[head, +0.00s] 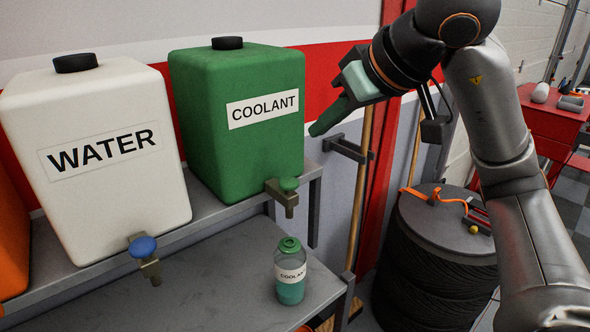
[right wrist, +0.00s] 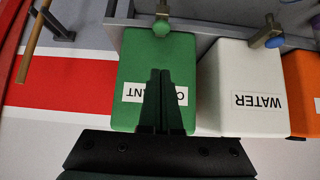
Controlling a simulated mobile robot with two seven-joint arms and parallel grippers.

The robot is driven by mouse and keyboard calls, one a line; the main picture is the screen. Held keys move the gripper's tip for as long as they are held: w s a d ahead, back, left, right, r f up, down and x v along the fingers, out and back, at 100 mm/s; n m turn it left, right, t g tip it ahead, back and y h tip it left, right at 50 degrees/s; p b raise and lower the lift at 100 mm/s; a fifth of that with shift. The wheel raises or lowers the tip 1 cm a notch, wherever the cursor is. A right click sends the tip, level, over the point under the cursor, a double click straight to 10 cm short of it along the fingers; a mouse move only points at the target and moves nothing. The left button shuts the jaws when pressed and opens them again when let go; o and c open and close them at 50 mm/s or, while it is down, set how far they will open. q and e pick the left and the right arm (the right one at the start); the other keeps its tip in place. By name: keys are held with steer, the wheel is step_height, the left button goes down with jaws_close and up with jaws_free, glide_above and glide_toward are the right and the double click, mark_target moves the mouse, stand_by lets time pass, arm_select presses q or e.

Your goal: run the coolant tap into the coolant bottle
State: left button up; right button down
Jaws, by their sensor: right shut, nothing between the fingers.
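The green coolant tank (head: 235,125) stands on the upper shelf. Its tap (head: 287,192) has a green knob and a brass spout at the tank's lower front right; it also shows in the right wrist view (right wrist: 162,26). The coolant bottle (head: 289,272), clear with a white label and green liquid low inside, stands upright on the lower shelf, roughly below the tap. Its green neck ring is at the top. My right gripper (head: 318,130) is shut and empty, right of the tank and above the tap. In the right wrist view its fingers (right wrist: 162,78) overlap the coolant label. My left gripper is out of view.
A white water tank (head: 95,160) with a blue-knobbed tap (head: 143,246) stands left of the coolant tank, an orange tank (head: 12,240) beyond it. Stacked tyres (head: 435,265) and a red cabinet (head: 555,120) stand at right. The lower shelf (head: 190,290) is mostly clear.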

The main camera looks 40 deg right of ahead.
glide_above(293, 185)
step_height(293, 185, down, 7)
steer(key=shift+d+f, duration=0.1)
steer(key=shift+f, duration=0.1)
steer(key=shift+s+f, duration=0.15)
steer(key=shift+f, duration=1.55)
steer(key=shift+f+b, duration=1)
steer(key=shift+b, duration=0.15)
steer(key=shift+r, duration=0.1)
steer(key=shift+s+f, duration=0.1)
steer(key=shift+f, duration=0.2)
stand_by(1.8)
